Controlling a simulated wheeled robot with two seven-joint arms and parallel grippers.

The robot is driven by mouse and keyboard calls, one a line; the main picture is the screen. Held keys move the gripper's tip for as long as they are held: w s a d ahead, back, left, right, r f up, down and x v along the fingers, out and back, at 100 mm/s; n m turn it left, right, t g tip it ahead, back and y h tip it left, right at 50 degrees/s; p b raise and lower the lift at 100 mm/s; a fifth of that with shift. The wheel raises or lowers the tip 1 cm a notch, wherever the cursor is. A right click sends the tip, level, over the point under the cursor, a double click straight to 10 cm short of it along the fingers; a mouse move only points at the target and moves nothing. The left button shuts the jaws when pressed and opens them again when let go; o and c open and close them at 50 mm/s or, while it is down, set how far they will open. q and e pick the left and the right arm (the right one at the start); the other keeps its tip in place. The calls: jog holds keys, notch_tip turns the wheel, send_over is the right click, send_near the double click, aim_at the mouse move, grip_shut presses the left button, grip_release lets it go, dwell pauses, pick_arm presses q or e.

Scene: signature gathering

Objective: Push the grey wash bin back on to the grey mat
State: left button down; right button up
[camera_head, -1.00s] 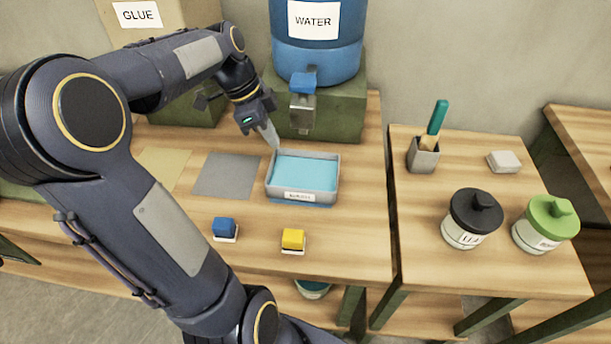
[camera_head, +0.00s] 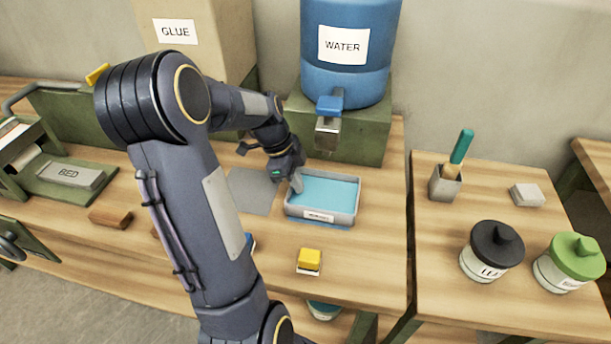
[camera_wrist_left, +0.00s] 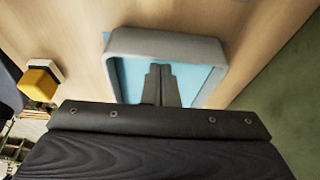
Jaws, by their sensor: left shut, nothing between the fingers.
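The grey wash bin (camera_head: 322,216) holds blue water and sits on the table, on a blue mat (camera_head: 322,226) whose edge shows at its front. The grey mat (camera_head: 252,190) lies flat and bare to the left of the bin, partly hidden by my arm. My left gripper (camera_head: 297,184) is shut and empty, fingers pointing down at the bin's left end. In the left wrist view the bin's rim (camera_wrist_left: 165,43) surrounds the shut fingertips (camera_wrist_left: 160,72), which show against the water. I cannot tell if they touch the wall. My right gripper is not in view.
A blue water barrel (camera_head: 350,50) with a tap (camera_head: 327,125) stands on a green block behind the bin. A yellow block (camera_head: 309,260) lies in front. A side table at right holds a brush cup (camera_head: 445,184) and lidded jars (camera_head: 490,250).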

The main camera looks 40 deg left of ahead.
pick_arm(q)
jog(key=shift+s+a, duration=0.15)
jog(key=shift+a, duration=0.15)
jog(key=s+a+b, duration=0.2)
jog(key=a, duration=0.1)
jog(key=s+a, duration=0.1)
jog(key=a, duration=0.1)
jog(key=shift+s+a+f+b, duration=0.2)
jog(key=shift+f+b, duration=0.1)
jog(key=shift+b, duration=0.1)
jog(key=s+a, duration=0.2)
jog(key=a, duration=0.1)
jog(key=s+a+b, duration=0.1)
jog(key=a, duration=0.2)
jog(key=s+a, duration=0.2)
jog(key=a, duration=0.1)
jog(key=shift+s+a+r+b, duration=0.1)
jog(key=shift+s+r+b, duration=0.2)
jog(key=shift+b, duration=0.1)
